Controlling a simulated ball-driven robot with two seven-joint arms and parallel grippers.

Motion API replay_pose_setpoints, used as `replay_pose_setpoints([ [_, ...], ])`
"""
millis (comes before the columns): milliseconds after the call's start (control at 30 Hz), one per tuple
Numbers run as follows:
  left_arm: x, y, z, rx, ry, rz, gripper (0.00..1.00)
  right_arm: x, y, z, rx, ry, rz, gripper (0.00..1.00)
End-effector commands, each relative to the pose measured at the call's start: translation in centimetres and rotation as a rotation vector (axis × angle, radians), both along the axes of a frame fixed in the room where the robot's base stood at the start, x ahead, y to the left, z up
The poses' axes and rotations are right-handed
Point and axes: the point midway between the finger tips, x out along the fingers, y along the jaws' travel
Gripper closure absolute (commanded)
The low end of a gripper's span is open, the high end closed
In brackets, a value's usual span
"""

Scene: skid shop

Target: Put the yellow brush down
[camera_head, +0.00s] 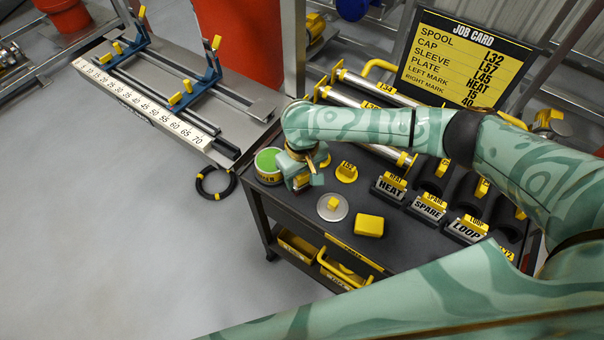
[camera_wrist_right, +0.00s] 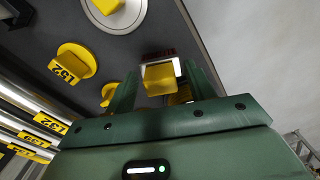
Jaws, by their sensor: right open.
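The yellow brush (camera_wrist_right: 158,78) shows in the right wrist view as a yellow block with a pale metal band and a dark reddish bristle edge. It sits between the fingers of my right gripper (camera_wrist_right: 159,74), which are apart on either side of it. Whether it touches the dark table top is hard to tell. In the head view my right gripper (camera_head: 308,177) is low over the cart's left end, beside a pot with green contents (camera_head: 268,160). A small yellow part of the brush (camera_head: 301,180) shows there; the rest is hidden. My left gripper is not in view.
The dark cart top (camera_head: 345,258) also holds a silver disc with a yellow knob (camera_head: 332,208), a yellow block (camera_head: 369,225), a yellow L52 cap (camera_head: 346,172), and HEAT, SPARE and LOOP labelled holders (camera_head: 428,208). A job card (camera_head: 465,60) stands behind.

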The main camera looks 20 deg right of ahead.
Motion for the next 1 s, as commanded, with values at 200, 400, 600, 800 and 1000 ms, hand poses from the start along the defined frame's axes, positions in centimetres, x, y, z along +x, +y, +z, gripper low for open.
replay_pose_setpoints([
  [200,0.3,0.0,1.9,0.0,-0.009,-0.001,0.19,0.1,0.0,3.8,0.0,-0.005,0.002,0.46],
  [400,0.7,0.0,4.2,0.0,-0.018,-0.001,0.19,0.1,0.0,8.7,0.0,-0.004,0.0,0.46],
  [600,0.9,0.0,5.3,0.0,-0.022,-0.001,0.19,0.0,0.0,11.6,0.002,-0.002,-0.001,0.46],
  [800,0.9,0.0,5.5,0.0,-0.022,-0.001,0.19,0.0,0.0,12.2,0.0,0.0,0.0,0.46],
  [1000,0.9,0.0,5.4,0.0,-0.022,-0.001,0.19,0.0,0.0,12.2,0.001,0.0,-0.001,0.46],
])
